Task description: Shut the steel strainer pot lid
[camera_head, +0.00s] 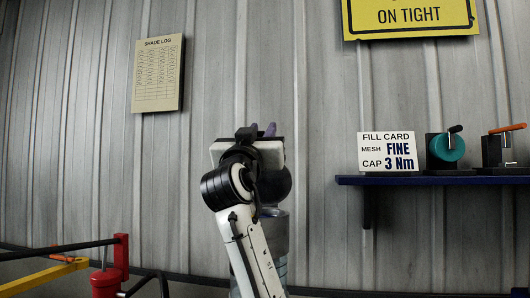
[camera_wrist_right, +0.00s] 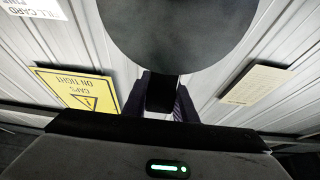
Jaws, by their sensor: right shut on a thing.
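The steel strainer pot (camera_head: 275,240) is a grey cylinder partly hidden behind my right forearm in the head view. Its lid (camera_head: 277,186) seems to be the dark rounded shape above the pot, mostly hidden by my wrist. In the right wrist view the lid (camera_wrist_right: 180,30) is a large dark grey disc at the top, cut off by the frame. My right gripper (camera_head: 263,130) has purple fingertips and is above the pot. In the wrist view its fingers (camera_wrist_right: 165,98) are shut on a black tab at the lid's edge. My left gripper is not in view.
A blue shelf (camera_head: 430,181) on the right holds a fill card (camera_head: 388,152), a teal-faced device (camera_head: 445,149) and an orange-handled device (camera_head: 503,147). A red post (camera_head: 121,252) with black and yellow bars stands at lower left. A corrugated wall is behind.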

